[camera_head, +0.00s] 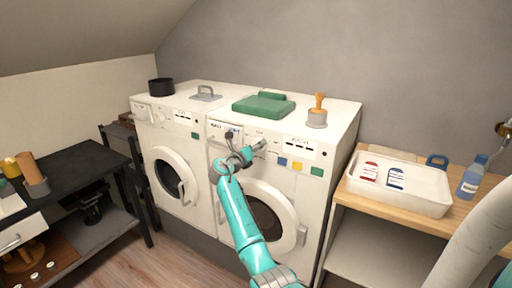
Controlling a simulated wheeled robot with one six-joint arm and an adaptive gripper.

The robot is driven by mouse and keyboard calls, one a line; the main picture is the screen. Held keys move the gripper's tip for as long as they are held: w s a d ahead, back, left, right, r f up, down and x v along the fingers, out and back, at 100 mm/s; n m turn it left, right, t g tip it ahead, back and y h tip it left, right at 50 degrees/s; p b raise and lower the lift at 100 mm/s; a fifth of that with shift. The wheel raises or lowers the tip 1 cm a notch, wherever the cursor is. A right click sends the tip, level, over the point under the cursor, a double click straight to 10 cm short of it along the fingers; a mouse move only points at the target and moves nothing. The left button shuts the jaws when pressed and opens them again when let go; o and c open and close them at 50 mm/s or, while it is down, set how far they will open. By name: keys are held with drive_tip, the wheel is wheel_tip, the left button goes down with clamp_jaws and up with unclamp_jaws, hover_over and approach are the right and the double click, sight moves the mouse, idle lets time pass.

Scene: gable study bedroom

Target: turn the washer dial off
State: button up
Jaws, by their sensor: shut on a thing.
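My teal and grey arm reaches up from the bottom of the view. The round door below the panel looks closed and is partly behind my arm.
A second white machine (165,150) stands to the left. Folded green cloths (264,106), a brush with an orange handle (318,108) and a black pot (161,87) are on top. A wooden table with a white tray (430,193) is at right, a black desk at left.

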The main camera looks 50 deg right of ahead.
drive_tip(key=shift+f+n, duration=0.1)
drive_tip(key=shift+n, duration=1.6)
drive_tip(key=o, duration=1.2)
drive_tip(key=shift+c, duration=0.2)
drive_tip(key=a, duration=1.2)
drive_tip(key=shift+s, duration=0.4)
drive_tip(key=shift+f, duration=0.1)
